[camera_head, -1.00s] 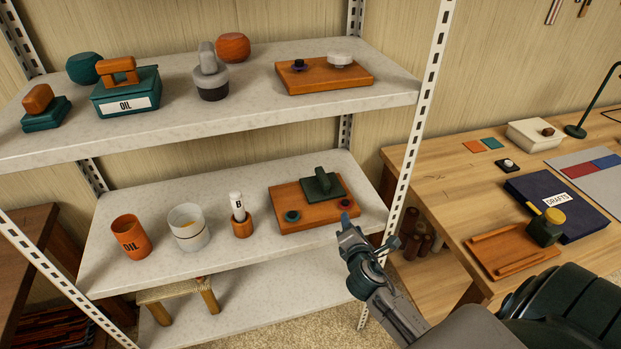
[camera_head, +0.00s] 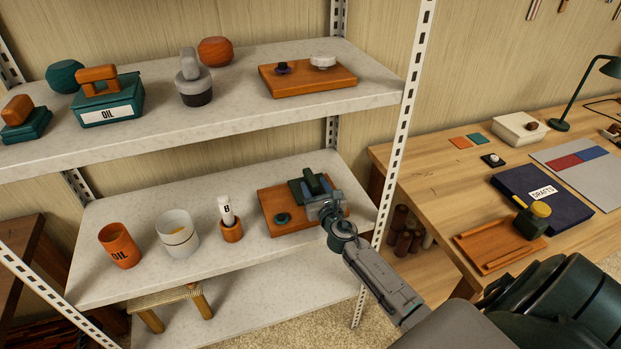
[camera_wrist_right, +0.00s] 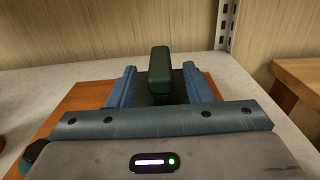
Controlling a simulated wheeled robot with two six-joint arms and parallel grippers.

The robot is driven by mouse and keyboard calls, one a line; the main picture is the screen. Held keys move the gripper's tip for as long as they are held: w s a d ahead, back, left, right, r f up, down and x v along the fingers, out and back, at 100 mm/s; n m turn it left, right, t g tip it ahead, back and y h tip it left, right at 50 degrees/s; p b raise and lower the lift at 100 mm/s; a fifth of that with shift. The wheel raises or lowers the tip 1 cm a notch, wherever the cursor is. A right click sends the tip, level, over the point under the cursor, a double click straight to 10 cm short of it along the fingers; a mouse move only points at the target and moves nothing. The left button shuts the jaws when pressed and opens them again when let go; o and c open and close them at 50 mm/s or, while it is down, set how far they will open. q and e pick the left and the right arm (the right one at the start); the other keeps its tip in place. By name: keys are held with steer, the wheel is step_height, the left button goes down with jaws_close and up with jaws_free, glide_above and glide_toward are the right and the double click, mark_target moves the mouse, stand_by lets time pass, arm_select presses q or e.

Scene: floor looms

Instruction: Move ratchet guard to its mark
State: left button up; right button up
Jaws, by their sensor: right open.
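A dark green piece with a raised handle (camera_head: 312,180), which looks like the ratchet guard, sits on an orange-brown wooden board (camera_head: 270,205) on the lower shelf. My right gripper (camera_head: 320,200) is open over the board at this piece. In the right wrist view, the green handle (camera_wrist_right: 160,70) stands between my two blue fingers (camera_wrist_right: 160,88), with a visible gap on each side. A teal round part (camera_head: 283,219) lies on the board's left front. The board's right part is hidden behind my gripper. I cannot tell which spot is the mark. My left gripper is not in view.
An orange OIL cup (camera_head: 119,246), a white cup (camera_head: 177,236) and a marker in a small holder (camera_head: 231,232) stand left of the board. A white shelf post (camera_head: 400,135) rises just right of my gripper. The upper shelf (camera_head: 215,118) hangs above.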

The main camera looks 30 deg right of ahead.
mark_target(306, 169)
steer(key=shift+x, duration=2.1)
steer(key=shift+c, duration=0.4)
